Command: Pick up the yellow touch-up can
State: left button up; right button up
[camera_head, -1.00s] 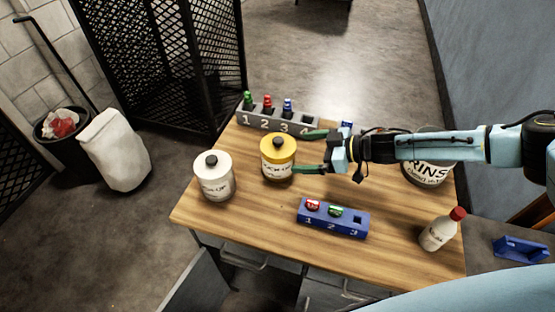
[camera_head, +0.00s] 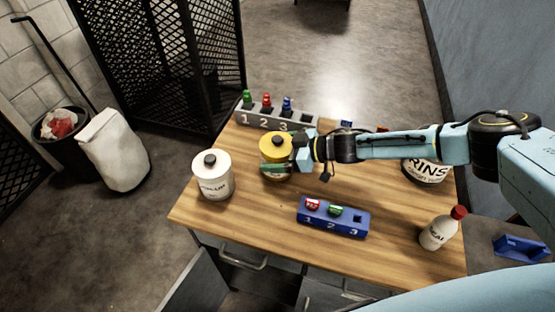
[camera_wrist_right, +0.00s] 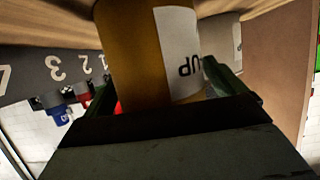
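The yellow touch-up can (camera_head: 276,146), with a dark knob on its lid and a white label, stands upright on the wooden table. My right gripper (camera_head: 275,167) reaches it from the right, with a green finger across its front. In the right wrist view the can (camera_wrist_right: 140,50) fills the space between the green fingers of my right gripper (camera_wrist_right: 160,90), one on each side. The fingers are spread around the can; whether they press on it I cannot tell. My left gripper is not in view.
A grey numbered rack (camera_head: 262,119) with bottles is behind, a blue rack (camera_head: 333,220) in front. A rinse can (camera_head: 425,170) and a red-capped bottle (camera_head: 441,230) stand at right.

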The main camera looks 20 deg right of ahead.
jog(key=c, duration=0.9)
